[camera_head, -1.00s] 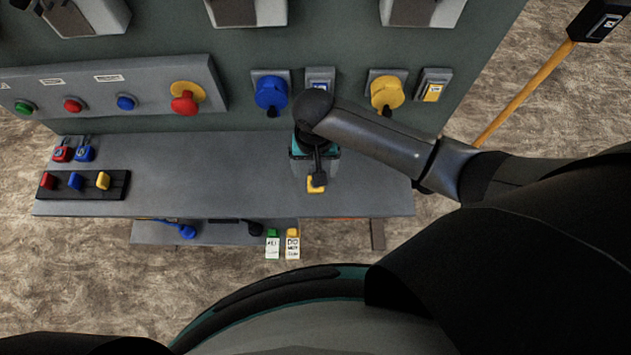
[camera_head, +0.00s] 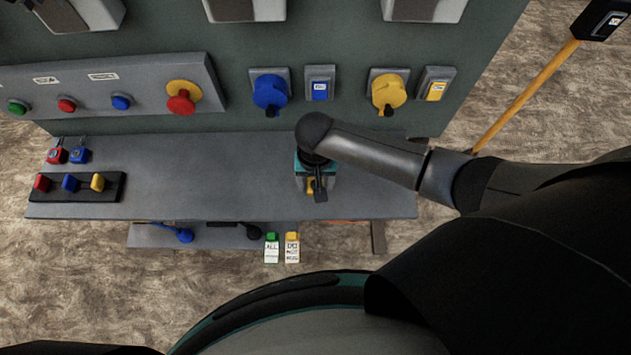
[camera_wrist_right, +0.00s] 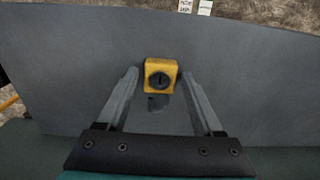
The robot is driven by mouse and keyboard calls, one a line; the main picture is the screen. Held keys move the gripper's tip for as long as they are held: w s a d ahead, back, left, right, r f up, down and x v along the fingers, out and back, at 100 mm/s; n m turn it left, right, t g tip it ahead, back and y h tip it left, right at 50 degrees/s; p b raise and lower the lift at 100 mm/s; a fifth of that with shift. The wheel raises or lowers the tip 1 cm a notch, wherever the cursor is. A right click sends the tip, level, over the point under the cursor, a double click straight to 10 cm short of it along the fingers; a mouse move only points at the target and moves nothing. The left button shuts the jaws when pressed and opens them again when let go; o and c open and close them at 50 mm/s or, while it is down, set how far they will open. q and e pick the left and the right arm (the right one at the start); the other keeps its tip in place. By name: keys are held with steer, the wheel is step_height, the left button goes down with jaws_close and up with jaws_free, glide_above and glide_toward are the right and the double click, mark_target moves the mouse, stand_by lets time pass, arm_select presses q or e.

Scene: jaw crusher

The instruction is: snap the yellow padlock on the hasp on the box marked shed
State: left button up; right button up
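The yellow padlock (camera_wrist_right: 161,76) lies on the grey shelf, a square yellow body with a dark round keyhole face. In the wrist view it sits between the fingertips of my right gripper (camera_wrist_right: 160,78), with a gap on both sides. The gripper is open. In the head view the right gripper (camera_head: 316,186) is over the shelf and hides most of the padlock (camera_head: 310,187). No hasp and no readable "shed" marking can be made out. My left gripper is not in view.
The grey shelf (camera_head: 220,178) carries a rack (camera_head: 110,188) of red, blue and yellow items, with small red and blue padlocks (camera_head: 68,154) behind. Blue (camera_head: 270,90) and yellow (camera_head: 387,90) rotary switches are on the panel. Tags (camera_head: 281,250) hang at the front. A yellow pole (camera_head: 528,92) stands right.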

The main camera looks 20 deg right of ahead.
jaws_close()
stand_by(0.3)
